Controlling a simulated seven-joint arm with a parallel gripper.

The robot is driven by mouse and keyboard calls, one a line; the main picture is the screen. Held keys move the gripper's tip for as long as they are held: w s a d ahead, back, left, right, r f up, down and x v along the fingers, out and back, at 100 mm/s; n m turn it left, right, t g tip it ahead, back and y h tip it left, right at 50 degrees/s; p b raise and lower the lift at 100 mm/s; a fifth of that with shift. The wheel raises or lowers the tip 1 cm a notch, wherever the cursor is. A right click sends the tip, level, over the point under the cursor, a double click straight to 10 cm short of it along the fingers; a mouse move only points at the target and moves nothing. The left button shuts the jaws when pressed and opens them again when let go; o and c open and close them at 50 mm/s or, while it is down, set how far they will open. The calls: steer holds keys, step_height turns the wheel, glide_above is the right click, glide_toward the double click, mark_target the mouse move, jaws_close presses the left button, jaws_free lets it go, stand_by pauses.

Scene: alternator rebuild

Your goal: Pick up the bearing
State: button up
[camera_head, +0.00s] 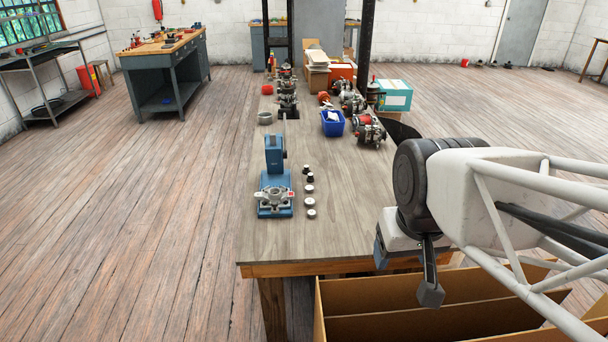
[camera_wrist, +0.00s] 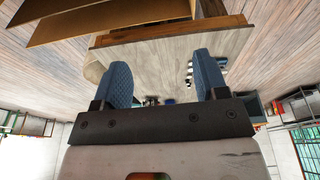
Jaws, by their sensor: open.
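Several small round parts stand in a row on the wooden table (camera_head: 345,225), right of a blue press (camera_head: 274,160). The nearer ones (camera_head: 311,214) are pale-topped and the farther ones (camera_head: 306,169) look darker. They are too small for me to tell which is the bearing. My gripper (camera_head: 406,276) is open and empty at the table's front right, well apart from the row. In the wrist view its two blue pads (camera_wrist: 163,68) stand wide apart, with small parts (camera_wrist: 190,73) showing beside the right pad.
A metal housing (camera_head: 273,197) sits on the press base. A grey ring (camera_head: 265,118), a blue bin (camera_head: 332,123) and several alternators (camera_head: 369,131) stand farther back. An open cardboard box (camera_head: 420,310) is below the table's front edge. The table's front middle is clear.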

steer(key=w+a+r+n, duration=0.1)
steer(key=w+n, duration=0.1)
steer(key=w, duration=0.7)
steer(key=w+r+n, duration=0.2)
steer(key=w, duration=0.7)
steer(key=n+g, duration=0.3)
steer(key=n, duration=0.9)
glide_above(309, 187)
steer(key=f, duration=2.7)
steer(key=shift+s+d+f, duration=0.1)
steer(key=shift+s+f, duration=0.1)
steer(key=shift+s, duration=0.1)
steer(key=shift+w+f, duration=0.25)
steer(key=shift+f, duration=0.05)
steer(key=shift+f, duration=1.3)
